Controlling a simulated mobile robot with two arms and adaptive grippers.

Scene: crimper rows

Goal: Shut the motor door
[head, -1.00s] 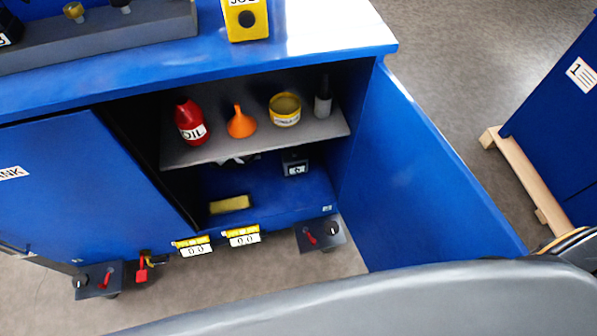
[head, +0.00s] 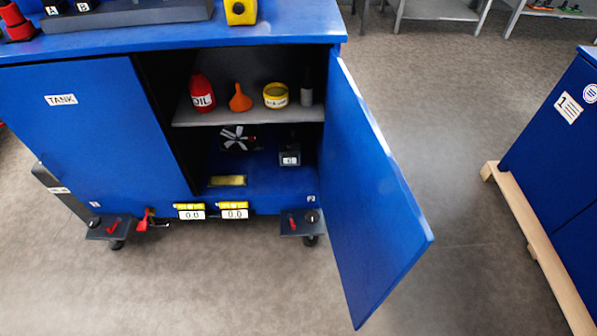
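The blue cabinet (head: 200,42) stands at the left and middle of the head view. Its right-hand door (head: 365,185) hangs open, swung out toward me and to the right. No label shows on the side of this door that I see. The door at its left, marked TANK (head: 95,140), appears shut. Behind the open door, a shelf (head: 250,115) and a fan-like part (head: 238,138) on the lower level are visible. Neither of my grippers is in view.
On the shelf stand a red oil bottle (head: 202,95), an orange funnel (head: 240,98) and a yellow tin (head: 276,95). Castor plates (head: 300,222) stick out at the cabinet's foot. A blue unit on a wooden base (head: 530,235) stands at the right. Floor between is clear.

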